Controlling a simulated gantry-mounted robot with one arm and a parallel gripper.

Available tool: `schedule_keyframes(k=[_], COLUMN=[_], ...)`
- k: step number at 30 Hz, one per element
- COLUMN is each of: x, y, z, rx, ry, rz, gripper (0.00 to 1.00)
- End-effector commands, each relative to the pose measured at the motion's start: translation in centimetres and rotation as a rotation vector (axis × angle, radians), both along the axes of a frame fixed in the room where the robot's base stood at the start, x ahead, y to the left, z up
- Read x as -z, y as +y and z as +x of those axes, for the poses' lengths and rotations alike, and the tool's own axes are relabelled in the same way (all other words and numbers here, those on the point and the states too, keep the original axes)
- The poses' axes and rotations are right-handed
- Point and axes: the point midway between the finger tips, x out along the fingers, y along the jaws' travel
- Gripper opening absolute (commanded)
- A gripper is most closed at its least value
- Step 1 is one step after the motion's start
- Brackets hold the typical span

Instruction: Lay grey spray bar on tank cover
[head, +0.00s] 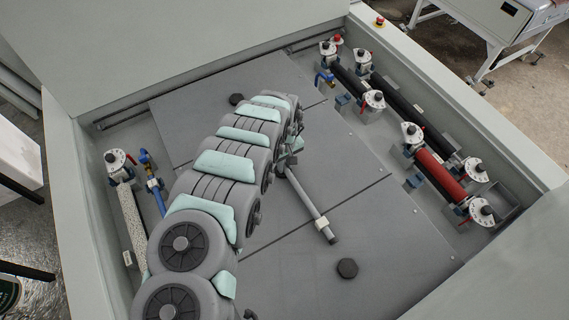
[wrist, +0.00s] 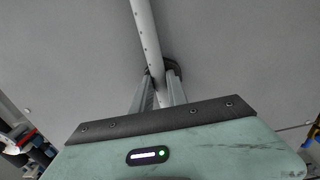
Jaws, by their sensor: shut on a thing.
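The grey spray bar (head: 308,203) is a thin round tube lying at a slant over the grey tank cover (head: 395,235) in the head view. My gripper (head: 288,162) is at its upper end, partly hidden behind my arm. In the wrist view, the spray bar (wrist: 147,35) runs down from the top edge between the two fingers of my gripper (wrist: 160,88), which are shut on it. A row of small holes shows along the tube. I cannot tell whether the bar touches the cover.
Black knobs (head: 347,268) stand on the cover. Along the right side are a red roller (head: 441,174) and black rollers (head: 411,111) in round-ended brackets. A pale speckled roller (head: 132,222) is at the left. Raised tank walls (head: 470,120) surround the cover. The cover's lower right is clear.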

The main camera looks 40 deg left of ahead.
Motion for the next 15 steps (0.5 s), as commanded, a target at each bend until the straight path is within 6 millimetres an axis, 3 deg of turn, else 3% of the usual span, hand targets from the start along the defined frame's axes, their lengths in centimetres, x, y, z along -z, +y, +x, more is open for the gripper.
schedule_keyframes(k=[14,15], x=[0.76,0.62], y=[0.02,0.06], z=[0.04,0.02], rx=[0.0,-0.001], ry=[-0.001,-0.002], rz=[0.001,0.002], gripper=[0.0,0.23])
